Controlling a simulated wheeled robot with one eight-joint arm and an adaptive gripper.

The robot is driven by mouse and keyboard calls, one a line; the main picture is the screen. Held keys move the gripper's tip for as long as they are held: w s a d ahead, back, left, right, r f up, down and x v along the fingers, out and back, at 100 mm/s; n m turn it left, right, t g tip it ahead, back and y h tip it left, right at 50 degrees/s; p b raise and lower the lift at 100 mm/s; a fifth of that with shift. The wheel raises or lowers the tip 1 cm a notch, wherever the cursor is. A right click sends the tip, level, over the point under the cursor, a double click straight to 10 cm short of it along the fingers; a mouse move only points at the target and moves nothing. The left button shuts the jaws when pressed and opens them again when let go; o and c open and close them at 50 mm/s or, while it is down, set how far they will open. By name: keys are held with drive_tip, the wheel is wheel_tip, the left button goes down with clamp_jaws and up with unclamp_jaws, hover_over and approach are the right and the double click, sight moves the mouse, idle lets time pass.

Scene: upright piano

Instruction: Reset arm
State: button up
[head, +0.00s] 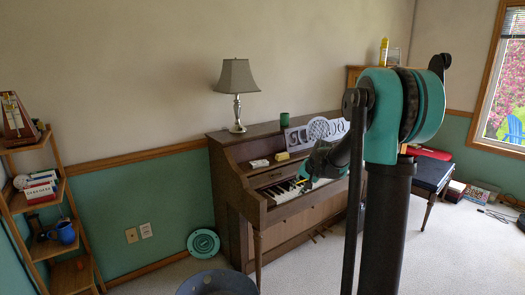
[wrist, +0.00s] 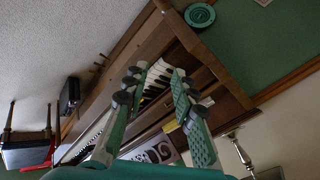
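My arm rises at the right of the head view, with a teal joint at its top. My gripper (head: 308,172) is partly hidden behind the arm and appears over the keyboard of the brown upright piano (head: 232,200). In the wrist view my gripper (wrist: 154,80) has its two green fingers spread apart, with nothing held between them. The black and white piano keys (wrist: 156,82) show beyond the gap. I cannot tell how far the fingertips are from the keys.
A wooden shelf (head: 40,222) stands at the left, a dark-topped bench (head: 433,173) at the right. A teal round disc (head: 203,243) leans by the wall.

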drive_tip(key=s+d+f+n+h, duration=0.1)
drive_tip(key=s+f, duration=0.2)
drive_tip(key=s, duration=0.9)
drive_tip(key=s+d+f+n+g+h, duration=0.1)
drive_tip(key=s+f, duration=0.3)
drive_tip(key=s, duration=0.8)
drive_tip(key=s+d+f+n+h, duration=0.1)
drive_tip(key=s+d+f+n, duration=0.1)
drive_tip(key=s, duration=1)
drive_tip(key=shift+s+f+n+g, duration=0.4)
drive_tip(key=shift+f+n, duration=0.1)
drive_tip(key=shift+f, duration=0.25)
drive_tip(key=shift+w, duration=0.1)
